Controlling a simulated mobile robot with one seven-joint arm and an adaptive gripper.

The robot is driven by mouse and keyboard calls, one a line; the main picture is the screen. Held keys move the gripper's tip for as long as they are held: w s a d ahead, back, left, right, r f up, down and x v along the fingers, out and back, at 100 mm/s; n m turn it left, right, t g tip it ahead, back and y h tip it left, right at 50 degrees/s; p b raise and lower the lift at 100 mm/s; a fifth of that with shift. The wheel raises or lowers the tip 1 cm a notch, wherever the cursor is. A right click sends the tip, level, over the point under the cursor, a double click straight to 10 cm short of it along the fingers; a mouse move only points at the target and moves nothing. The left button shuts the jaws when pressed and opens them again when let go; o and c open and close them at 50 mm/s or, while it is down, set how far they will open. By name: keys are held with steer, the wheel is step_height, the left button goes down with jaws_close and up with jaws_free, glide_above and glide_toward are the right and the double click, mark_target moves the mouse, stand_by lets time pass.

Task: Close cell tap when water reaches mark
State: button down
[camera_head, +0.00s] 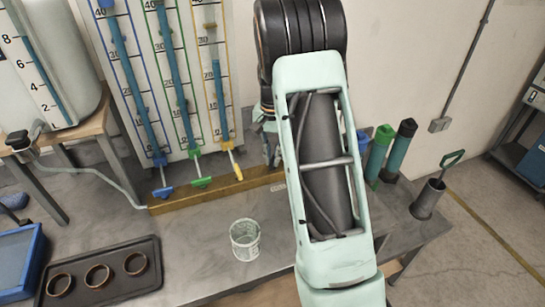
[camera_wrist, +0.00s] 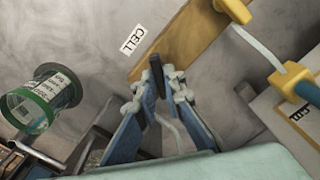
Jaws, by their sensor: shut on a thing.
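The rest of the tap is hidden by the fingers.
The scale board holds blue, green and yellow tubes with taps, including a yellow tap (camera_head: 232,163). A clear cup (camera_head: 245,240) stands on the grey bench near a dark tray of rings (camera_head: 100,273). Green cylinders (camera_head: 380,150) and a metal pot (camera_head: 428,199) stand right of my arm.

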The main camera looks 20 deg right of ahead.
mark_target(272, 160)
steer(key=c, duration=2)
jaws_free()
steer(key=shift+r, duration=0.15)
step_height(272, 160, up, 12)
steer(key=shift+f, duration=0.1)
